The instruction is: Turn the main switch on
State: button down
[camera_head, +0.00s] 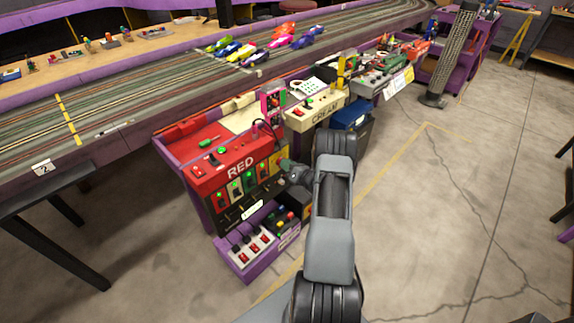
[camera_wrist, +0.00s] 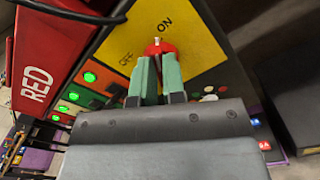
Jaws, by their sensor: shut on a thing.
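The main switch is a red knob (camera_wrist: 160,47) on a yellow plate (camera_wrist: 190,45) marked OFF and ON, in the wrist view. My gripper (camera_wrist: 158,62) has its green fingertips closed around the knob, one on each side. A small white mark shows on the knob's far side, nearer the ON label than the OFF label; its exact angle is hard to tell. In the head view my gripper (camera_head: 287,165) is against the right end of the red RED panel (camera_head: 212,160), and hides the knob.
Several lit green buttons (camera_wrist: 90,77) sit beside the plate. A purple tray of switches (camera_head: 248,262) juts out below the panel. A dark blue bin (camera_head: 351,115) stands to the right. The track (camera_head: 150,85) with toy cars runs behind. The floor at right is clear.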

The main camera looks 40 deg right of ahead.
jog(key=shift+m, duration=1.1)
jog(key=shift+f, duration=0.1)
jog(key=c, duration=1.2)
grip_release()
jog(key=shift+s+d, duration=0.1)
jog(key=s+d+p, duration=0.1)
jog(key=s+d, duration=0.1)
jog(key=s, duration=1.1)
jog(key=shift+s+d+p, duration=0.2)
jog(key=shift+s+p, duration=0.05)
jog(key=shift+p, duration=0.15)
